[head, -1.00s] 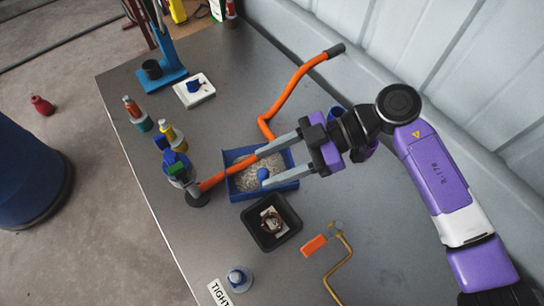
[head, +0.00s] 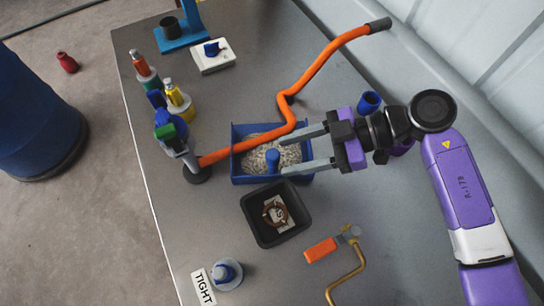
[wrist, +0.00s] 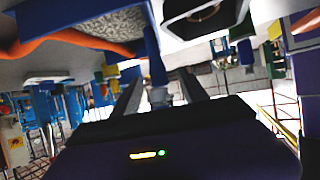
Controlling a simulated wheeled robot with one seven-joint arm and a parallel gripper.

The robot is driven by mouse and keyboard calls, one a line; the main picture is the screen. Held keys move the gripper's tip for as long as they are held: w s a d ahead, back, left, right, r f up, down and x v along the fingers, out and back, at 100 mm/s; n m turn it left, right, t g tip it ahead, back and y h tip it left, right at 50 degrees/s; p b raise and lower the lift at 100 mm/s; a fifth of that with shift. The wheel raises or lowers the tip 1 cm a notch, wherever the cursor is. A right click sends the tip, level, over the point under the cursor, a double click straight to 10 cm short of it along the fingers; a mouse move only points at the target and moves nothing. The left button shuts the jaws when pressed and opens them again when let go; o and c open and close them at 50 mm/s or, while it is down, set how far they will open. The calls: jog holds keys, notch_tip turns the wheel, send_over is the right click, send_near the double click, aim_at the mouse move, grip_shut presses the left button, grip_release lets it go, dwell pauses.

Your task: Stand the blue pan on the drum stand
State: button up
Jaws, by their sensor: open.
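The blue pan (head: 237,177) sits on the grey bench, holding pale grey granules, with a short blue post (head: 272,160) at its front edge. My gripper (head: 287,151) is open and empty, with its fingertips over the pan's right part. The lower fingertip is close beside the post; contact cannot be told. In the wrist view the post (wrist: 153,57) shows ahead between the gripper's fingers (wrist: 155,85). A large blue drum (head: 35,130) stands on the floor left of the bench, cut by the frame; I cannot tell whether it is the drum stand.
An orange hose (head: 310,75) runs across the pan. A black square tray (head: 250,218) sits just in front of it. Several bottles (head: 178,98) stand along the bench's left side. A blue cup (head: 368,103), orange-handled crank (head: 320,250) and TIGHT label (head: 203,288) are nearby.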

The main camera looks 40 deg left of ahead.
jog(key=x, duration=0.2)
jog(key=p+x, duration=0.1)
jog(key=x, duration=0.3)
jog(key=shift+s+a+r+p, duration=0.2)
jog(key=shift+a+r+p, duration=0.05)
jog(key=shift+a+p, duration=0.15)
jog(key=shift+s+a+f, duration=0.2)
jog(key=shift+a+f, duration=0.05)
grip_shut()
dwell(0.9)
